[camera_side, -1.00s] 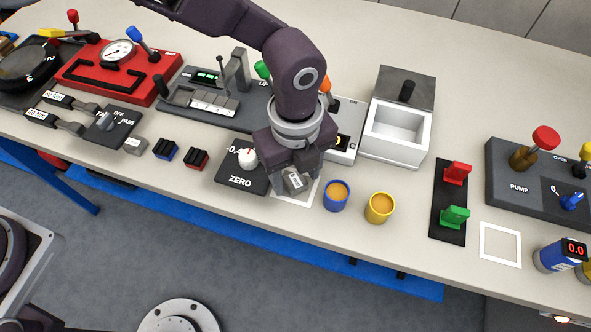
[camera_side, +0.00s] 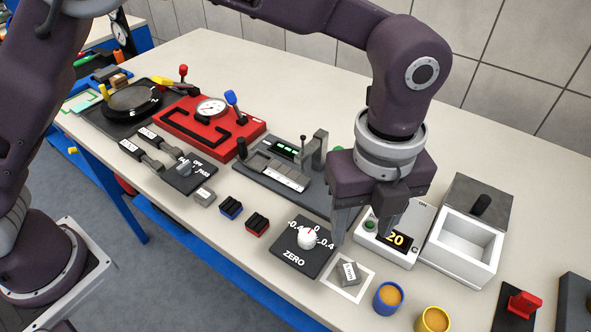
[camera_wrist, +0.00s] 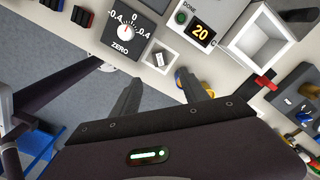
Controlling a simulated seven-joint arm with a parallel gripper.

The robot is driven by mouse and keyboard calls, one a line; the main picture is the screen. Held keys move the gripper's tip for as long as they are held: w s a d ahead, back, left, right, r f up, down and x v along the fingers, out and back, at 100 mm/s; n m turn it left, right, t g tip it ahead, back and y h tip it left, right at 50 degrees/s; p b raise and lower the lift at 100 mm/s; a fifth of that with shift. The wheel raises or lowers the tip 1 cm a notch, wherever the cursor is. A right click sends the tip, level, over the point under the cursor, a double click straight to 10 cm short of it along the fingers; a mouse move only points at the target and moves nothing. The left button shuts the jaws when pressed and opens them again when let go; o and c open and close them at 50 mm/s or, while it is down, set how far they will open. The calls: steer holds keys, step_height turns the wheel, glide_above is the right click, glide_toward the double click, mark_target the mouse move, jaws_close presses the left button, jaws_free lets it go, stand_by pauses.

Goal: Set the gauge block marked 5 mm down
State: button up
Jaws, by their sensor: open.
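A small grey gauge block (camera_side: 348,273) with a white label lies inside a white square outline (camera_side: 332,285) on the bench. The label is too small to read surely. The block also shows in the wrist view (camera_wrist: 161,58), inside the outline, apart from my fingers. My gripper (camera_side: 362,238) is open and empty, above and behind the block in the side view. Its two fingers also show in the wrist view (camera_wrist: 160,90), spread apart with nothing between them.
The ZERO dial (camera_side: 306,240) is left of the outline. A blue cup (camera_side: 387,298) and a yellow cup (camera_side: 433,320) stand to its right. A display box reading 20 (camera_side: 395,240) and an open white bin (camera_side: 465,245) are behind. Another grey block (camera_side: 203,197) lies farther left.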

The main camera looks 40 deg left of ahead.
steer(key=s+a+r+n+t, duration=0.2)
steer(key=a+r+n, duration=0.5)
steer(key=a, duration=0.4)
steer(key=s+a+r+n+t, duration=0.1)
steer(key=s+a+r+n, duration=0.1)
steer(key=a+r+n, duration=0.65)
steer(key=s+a+f+n+t, duration=0.2)
steer(key=s+a+f+n, duration=0.2)
steer(key=s+a+n, duration=0.7)
steer(key=shift+s+a+t, duration=0.3)
steer(key=shift+s+a, duration=0.15)
